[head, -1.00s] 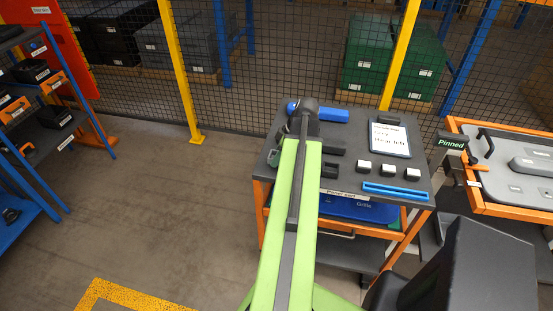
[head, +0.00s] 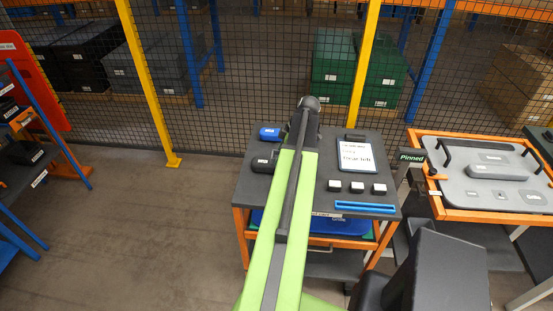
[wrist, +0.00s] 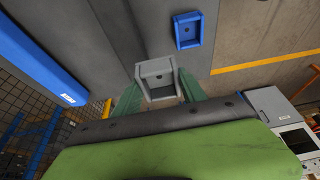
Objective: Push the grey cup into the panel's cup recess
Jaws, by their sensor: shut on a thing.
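The grey cup (wrist: 157,72) shows as a squarish open block between the two green fingers of my gripper (wrist: 158,82) in the wrist view. My gripper is shut on it. In the head view the gripper and cup are hidden behind my green arm, whose end is over the parts cart. The grey panel (head: 460,181) lies in an orange frame on a stand to the right of that cart. It has dark handles, a raised grey bar and small labels. Its cup recess is too small to make out.
The parts cart (head: 370,210) carries a blue box (head: 270,134), a black box (head: 262,164), a white notice (head: 356,156), several small white-topped blocks and a blue strip (head: 365,207). A "Pinned" sign (head: 411,157) stands between cart and panel.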

